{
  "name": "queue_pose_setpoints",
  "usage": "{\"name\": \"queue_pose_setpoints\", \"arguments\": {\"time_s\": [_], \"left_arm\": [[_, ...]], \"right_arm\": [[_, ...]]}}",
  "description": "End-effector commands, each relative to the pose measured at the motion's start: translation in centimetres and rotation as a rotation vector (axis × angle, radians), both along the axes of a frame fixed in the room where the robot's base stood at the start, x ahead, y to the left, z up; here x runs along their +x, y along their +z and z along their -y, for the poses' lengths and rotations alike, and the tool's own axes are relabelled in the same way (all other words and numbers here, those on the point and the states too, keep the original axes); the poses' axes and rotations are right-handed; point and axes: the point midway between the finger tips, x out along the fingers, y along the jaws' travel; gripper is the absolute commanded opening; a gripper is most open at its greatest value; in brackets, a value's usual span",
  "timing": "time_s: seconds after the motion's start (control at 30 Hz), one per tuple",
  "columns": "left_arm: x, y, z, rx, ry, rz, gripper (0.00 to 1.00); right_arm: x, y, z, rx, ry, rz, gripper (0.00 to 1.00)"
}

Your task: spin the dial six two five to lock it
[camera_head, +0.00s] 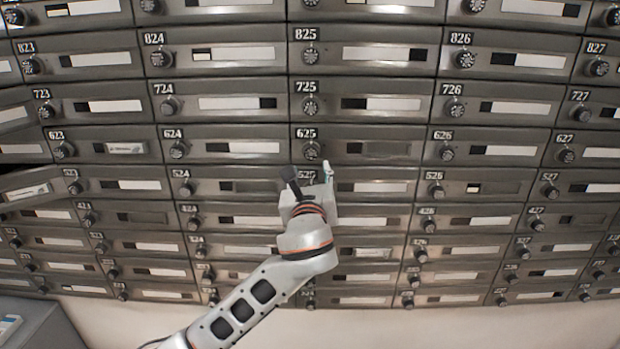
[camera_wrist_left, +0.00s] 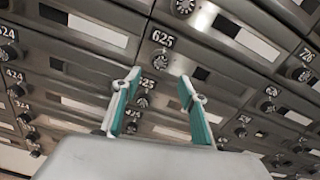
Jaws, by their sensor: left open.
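The 625 dial (camera_head: 311,151) is a small round dark knob under its white number, at the left end of its mailbox door (camera_head: 372,148). In the left wrist view the 625 dial (camera_wrist_left: 160,59) shows just beyond and between the fingertips. My left gripper (camera_head: 309,172) is open and empty, just below the 625 dial in the head view. In the left wrist view its two teal-padded fingers (camera_wrist_left: 158,84) stand apart with nothing between them. The gripper partly hides the 525 box. The dial's markings are too small to read. My right gripper is not in view.
Rows of grey mailboxes with similar dials fill the wall, such as the 725 dial (camera_head: 311,105) above and the 624 dial (camera_head: 178,150) at left. A box door (camera_head: 27,190) stands out at the far left. A grey box-like object (camera_head: 45,328) sits at lower left.

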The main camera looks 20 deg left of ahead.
Motion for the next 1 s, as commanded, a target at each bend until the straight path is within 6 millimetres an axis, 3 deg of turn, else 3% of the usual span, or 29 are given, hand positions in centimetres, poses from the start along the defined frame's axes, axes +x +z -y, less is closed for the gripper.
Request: {"name": "queue_pose_setpoints", "arguments": {"time_s": [0.2, 0.57, 0.67, 0.77, 0.87, 1.0], "left_arm": [[-2.1, 0.0, 0.6, 0.0, -0.001, -0.001, 0.42], [-2.3, -0.1, 0.7, 0.0, 0.0, -0.001, 0.42], [-2.3, -1.2, 0.7, -0.035, -0.01, -0.011, 0.42], [-2.4, -4.9, 1.0, -0.157, -0.039, -0.042, 0.42], [-3.1, -10.9, 1.5, -0.377, -0.073, -0.092, 0.42], [-5.7, -20.4, 2.1, -0.773, -0.077, -0.169, 0.42]], "right_arm": [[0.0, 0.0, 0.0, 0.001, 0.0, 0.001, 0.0], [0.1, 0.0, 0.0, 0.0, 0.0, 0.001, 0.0], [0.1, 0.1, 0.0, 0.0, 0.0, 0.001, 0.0], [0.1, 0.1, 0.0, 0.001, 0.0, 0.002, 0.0], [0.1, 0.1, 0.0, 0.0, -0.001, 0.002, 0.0], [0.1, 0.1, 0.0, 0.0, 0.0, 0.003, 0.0]]}}
